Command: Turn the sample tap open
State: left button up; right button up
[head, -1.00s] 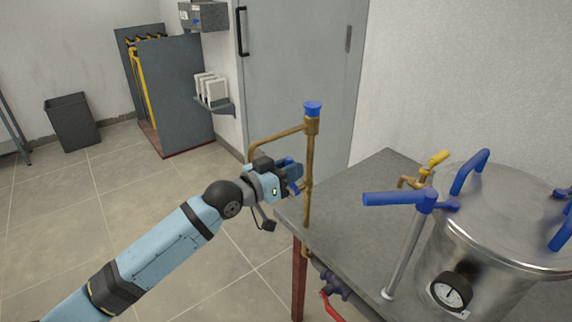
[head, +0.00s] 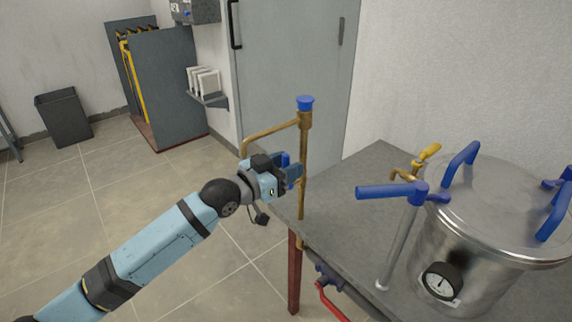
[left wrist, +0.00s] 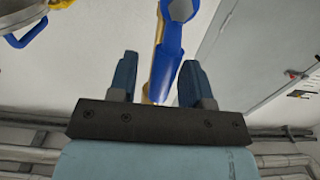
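A brass tap (head: 304,135) rises at the table's near left corner, with a blue cap (head: 305,103) on top and a spout bending left. My left gripper (head: 294,174) is at its upright pipe, below the spout, with the fingers pointing right. In the left wrist view a blue lever (left wrist: 167,65) runs between my two fingertips (left wrist: 158,78), with brass behind it. Gaps show on both sides of the lever, so the gripper is open around it. In the head view the fingers and wrist hide most of the lever. My right gripper is out of view.
On the grey table (head: 350,205), a blue T-handle (head: 390,191) on a post and a steel vessel (head: 480,235) with blue handles stand to the right. A yellow-handled valve (head: 427,155) is behind. A red lever (head: 330,300) hangs below the table edge. The floor at left is open.

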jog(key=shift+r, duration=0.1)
pick_arm(q)
jog(key=shift+a, duration=0.1)
jog(key=shift+s+a, duration=0.25)
jog(key=shift+a, duration=0.05)
jog(key=p+v, duration=0.1)
jog(key=v, duration=1.2)
jog(key=shift+p, duration=0.4)
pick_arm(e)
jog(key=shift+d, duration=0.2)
